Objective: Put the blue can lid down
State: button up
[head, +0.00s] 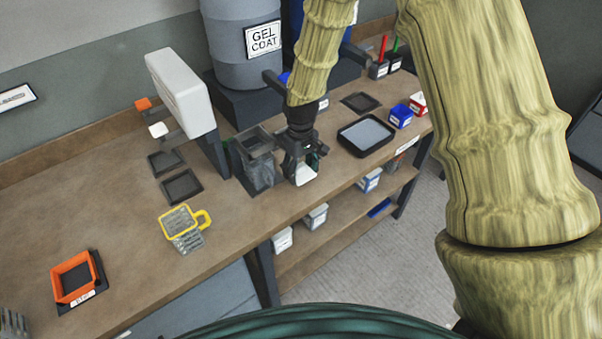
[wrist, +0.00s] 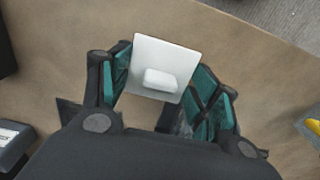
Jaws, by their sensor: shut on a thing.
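A white square lid (wrist: 172,55) with a raised block-shaped handle (wrist: 161,81) sits between my fingers in the wrist view. No blue shows on it. My gripper (head: 299,160) is shut on this white lid (head: 304,176) and holds it over the front part of the wooden bench (head: 120,240). Whether the lid touches the bench top is hard to tell. The fingers hide part of its edges.
A black tray (head: 366,136), a blue box (head: 401,116) and a red box (head: 418,104) are to the right. Bare bench lies between cup and orange-framed tray (head: 73,278).

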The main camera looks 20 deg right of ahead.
aim_at(301, 173)
jog(key=shift+f+p, duration=0.9)
jog(key=shift+f, duration=0.8)
jog(key=shift+f, duration=0.15)
jog(key=o, duration=1)
jog(key=shift+r+b, duration=2.2)
jog(key=shift+r, duration=4)
